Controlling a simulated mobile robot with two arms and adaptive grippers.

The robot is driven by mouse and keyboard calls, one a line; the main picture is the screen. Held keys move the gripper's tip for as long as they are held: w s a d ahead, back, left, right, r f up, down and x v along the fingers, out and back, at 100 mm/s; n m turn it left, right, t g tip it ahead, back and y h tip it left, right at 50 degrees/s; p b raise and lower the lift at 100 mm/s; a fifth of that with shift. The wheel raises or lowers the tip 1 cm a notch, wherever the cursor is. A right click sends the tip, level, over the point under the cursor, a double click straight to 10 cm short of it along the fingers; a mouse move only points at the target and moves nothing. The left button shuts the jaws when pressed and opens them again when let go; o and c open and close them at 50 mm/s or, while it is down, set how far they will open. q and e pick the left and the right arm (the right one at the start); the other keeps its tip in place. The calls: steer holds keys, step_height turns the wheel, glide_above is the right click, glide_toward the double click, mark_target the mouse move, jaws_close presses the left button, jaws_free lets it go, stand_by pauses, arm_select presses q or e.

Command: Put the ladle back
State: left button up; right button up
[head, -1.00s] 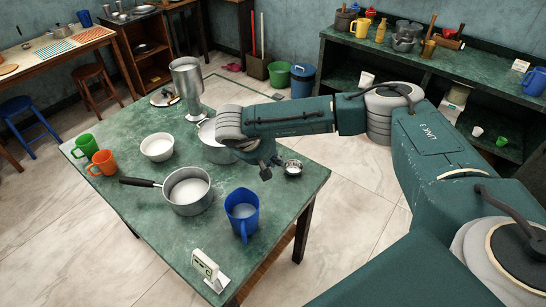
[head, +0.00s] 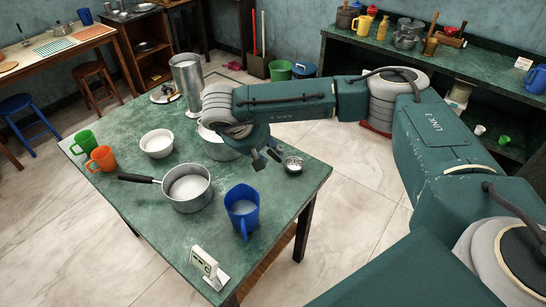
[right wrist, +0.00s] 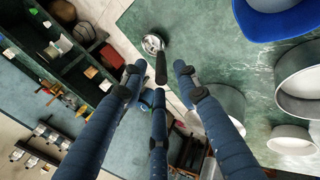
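The ladle shows in the head view as a small metal bowl (head: 293,163) near the table's right edge. In the right wrist view its round metal bowl (right wrist: 153,43) and dark handle (right wrist: 161,68) are visible. My right gripper (head: 266,158) is just left of the ladle's bowl in the head view. In the right wrist view its blue fingers (right wrist: 157,82) are spread, with the ladle handle reaching toward the space between their tips. I see no grip on it. My left gripper is not in view.
The green table (head: 255,265) holds a saucepan (head: 188,188), blue jug (head: 242,208), white bowl (head: 157,143), tall metal container (head: 187,82), orange mug (head: 102,159) and green mug (head: 86,142). A pot (head: 214,146) is partly hidden by my right arm. A small sign (head: 207,266) stands at the front.

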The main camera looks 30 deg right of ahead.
steer(key=b+v, duration=0.2)
steer(key=v, duration=0.5)
steer(key=shift+a, duration=0.15)
